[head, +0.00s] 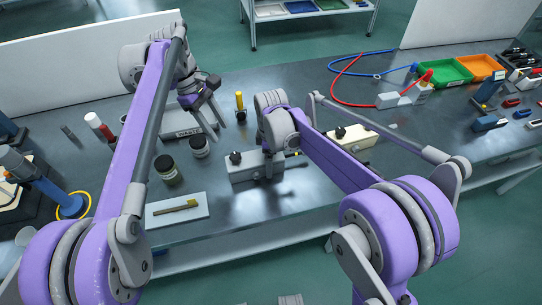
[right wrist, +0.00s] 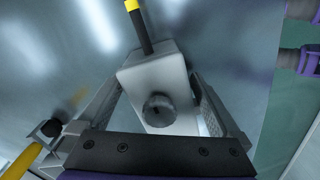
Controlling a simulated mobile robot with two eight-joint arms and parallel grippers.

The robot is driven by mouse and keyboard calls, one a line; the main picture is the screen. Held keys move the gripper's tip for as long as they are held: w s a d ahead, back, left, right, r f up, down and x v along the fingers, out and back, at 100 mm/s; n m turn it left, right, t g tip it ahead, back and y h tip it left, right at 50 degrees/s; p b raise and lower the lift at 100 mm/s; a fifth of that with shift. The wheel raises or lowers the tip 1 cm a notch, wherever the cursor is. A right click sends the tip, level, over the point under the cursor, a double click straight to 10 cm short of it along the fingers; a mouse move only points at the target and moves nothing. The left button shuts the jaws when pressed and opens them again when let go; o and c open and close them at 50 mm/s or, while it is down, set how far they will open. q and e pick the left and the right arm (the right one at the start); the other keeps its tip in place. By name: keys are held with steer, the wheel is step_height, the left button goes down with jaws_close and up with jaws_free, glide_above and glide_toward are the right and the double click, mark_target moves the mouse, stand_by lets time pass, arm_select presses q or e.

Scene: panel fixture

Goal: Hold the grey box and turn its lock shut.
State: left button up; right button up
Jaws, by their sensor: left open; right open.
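The grey box (head: 243,172) sits on the dark bench, with a black round knob (head: 235,157) on it. In the right wrist view, the box (right wrist: 150,72) and its knob (right wrist: 160,110) lie between the spread fingers of my right gripper (right wrist: 160,108). A black rod with a yellow tip (right wrist: 138,22) shows at its far end. My right gripper (head: 270,168) is open, low at the box, and partly hidden by its arm in the head view. Whether a finger touches the box I cannot tell. My left gripper (head: 208,108) is open and empty, farther back and left, above a flat grey lettered case (head: 184,132).
Two dark jars (head: 199,147) and a pale tray with a brass-coloured tool (head: 178,209) are left of the grey box. A yellow-handled tool (head: 240,103) stands behind it. Coloured bins (head: 480,67) are far right.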

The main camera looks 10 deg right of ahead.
mark_target(235, 152)
steer(key=shift+c, duration=0.3)
jaws_close()
arm_select(q)
steer(key=o, duration=0.4)
steer(key=shift+s+d+r, duration=0.1)
steer(key=shift+d, duration=0.15)
steer(key=shift+c, duration=0.2)
steer(key=d+f+y, duration=0.1)
steer(key=f, duration=0.2)
steer(key=d+f+m+t+y, duration=0.1)
steer(key=f, duration=0.2)
steer(key=d+f+t+y, duration=0.1)
steer(key=f, duration=0.2)
steer(key=shift+s+f+m, duration=0.1)
steer(key=shift+m, duration=0.3)
jaws_close()
